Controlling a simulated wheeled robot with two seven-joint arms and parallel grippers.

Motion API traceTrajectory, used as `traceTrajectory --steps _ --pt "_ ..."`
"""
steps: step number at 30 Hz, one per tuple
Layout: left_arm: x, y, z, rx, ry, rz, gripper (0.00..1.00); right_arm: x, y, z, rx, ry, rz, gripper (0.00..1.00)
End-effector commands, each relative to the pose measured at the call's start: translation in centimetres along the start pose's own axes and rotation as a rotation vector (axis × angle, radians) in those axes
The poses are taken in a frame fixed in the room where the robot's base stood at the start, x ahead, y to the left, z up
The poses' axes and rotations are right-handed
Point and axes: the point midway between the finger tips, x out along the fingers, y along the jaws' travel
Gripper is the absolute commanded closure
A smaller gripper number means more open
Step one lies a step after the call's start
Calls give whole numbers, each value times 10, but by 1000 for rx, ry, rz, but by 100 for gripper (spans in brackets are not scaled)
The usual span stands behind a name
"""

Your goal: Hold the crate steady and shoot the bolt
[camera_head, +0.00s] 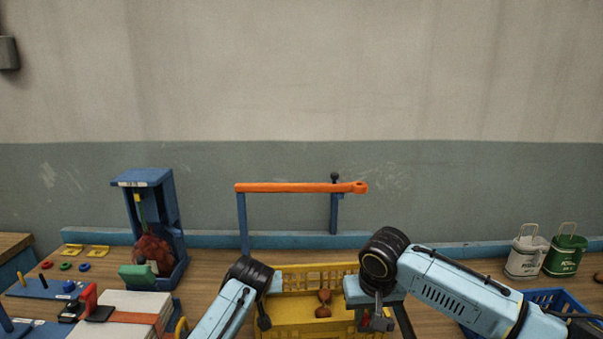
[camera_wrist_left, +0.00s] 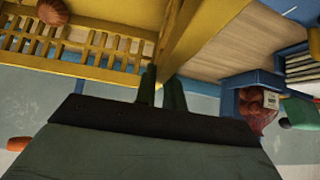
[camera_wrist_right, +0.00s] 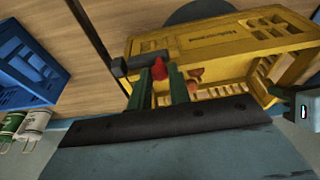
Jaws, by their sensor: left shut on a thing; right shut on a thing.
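The yellow crate (camera_head: 290,318) stands on the bench at the front middle, with a few brown round things (camera_head: 323,304) inside. My left gripper (camera_head: 264,318) is at its left side; in the left wrist view its fingers (camera_wrist_left: 160,92) are shut on the crate's wall (camera_wrist_left: 185,45). My right gripper (camera_head: 372,321) is at the crate's right side; in the right wrist view its fingers (camera_wrist_right: 163,88) are shut on the red knob (camera_wrist_right: 159,68) of the bolt. A dark grey bar (camera_wrist_right: 130,65) lies beside the knob. How far the bolt is shot I cannot tell.
An orange bar (camera_head: 290,187) on blue posts stands behind the crate. A blue stand (camera_head: 172,215) with a red sack is at left, near a white block (camera_head: 125,308). White (camera_head: 523,258) and green (camera_head: 565,255) canisters and a blue crate (camera_head: 545,298) are at right.

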Motion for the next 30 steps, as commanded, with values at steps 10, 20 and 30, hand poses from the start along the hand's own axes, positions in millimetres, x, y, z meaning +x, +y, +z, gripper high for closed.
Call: traceTrajectory --steps 10,20,30 --pt "0 0 0 0 0 0 100 0 6 0 2 1 1 99" --pt "0 -1 0 0 0 -1 100 -1 17 -1 2 2 2 99" --pt "0 -1 0 0 0 -2 100 -1 27 -1 3 1 2 99"
